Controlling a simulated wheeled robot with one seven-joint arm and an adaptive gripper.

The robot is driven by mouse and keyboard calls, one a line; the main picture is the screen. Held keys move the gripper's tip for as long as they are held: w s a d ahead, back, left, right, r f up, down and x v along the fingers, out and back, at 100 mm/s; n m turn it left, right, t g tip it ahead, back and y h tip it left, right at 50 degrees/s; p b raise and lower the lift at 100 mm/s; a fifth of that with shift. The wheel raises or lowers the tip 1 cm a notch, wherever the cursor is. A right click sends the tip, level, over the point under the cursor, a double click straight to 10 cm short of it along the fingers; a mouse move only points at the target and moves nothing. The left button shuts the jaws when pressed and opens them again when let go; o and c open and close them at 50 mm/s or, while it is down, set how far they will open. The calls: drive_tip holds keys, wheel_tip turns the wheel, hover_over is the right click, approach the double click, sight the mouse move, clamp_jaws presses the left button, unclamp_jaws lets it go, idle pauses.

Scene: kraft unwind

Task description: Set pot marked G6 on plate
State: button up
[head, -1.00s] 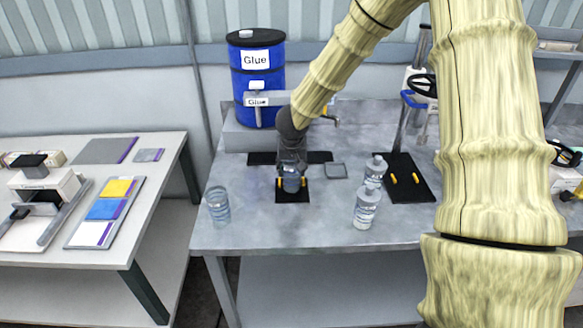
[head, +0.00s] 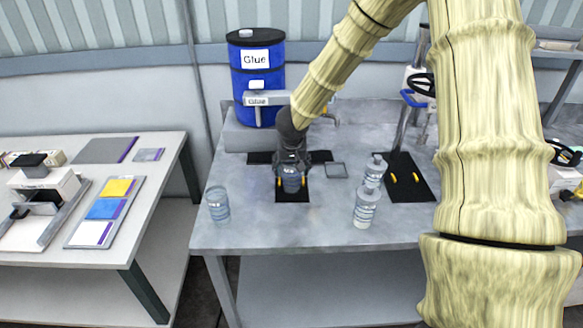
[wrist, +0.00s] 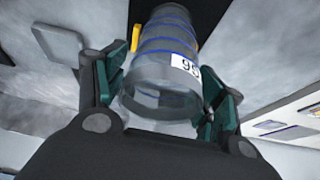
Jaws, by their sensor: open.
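The pot marked G6 (wrist: 165,62) is a clear, ribbed vessel with blue bands and a white label, which appears upside down in the wrist view. In the head view the pot (head: 291,183) appears to stand upright on a black plate (head: 292,198), between two yellow pieces. The plate also shows in the wrist view (wrist: 205,15). My gripper (head: 292,178) is open, with its dark green fingers (wrist: 168,92) spread on both sides of the pot. The pot's contact with the plate is partly hidden.
A clear vessel (head: 218,204) stands at the left of the grey table, and two bottles (head: 366,207) (head: 375,170) to the right. A grey square (head: 335,170) lies behind. The blue glue drum (head: 257,75) is at the back. The table front is clear.

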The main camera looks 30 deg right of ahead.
drive_tip(key=v, duration=1.2)
drive_tip(key=shift+p, duration=0.35)
drive_tip(key=shift+s+f, duration=0.1)
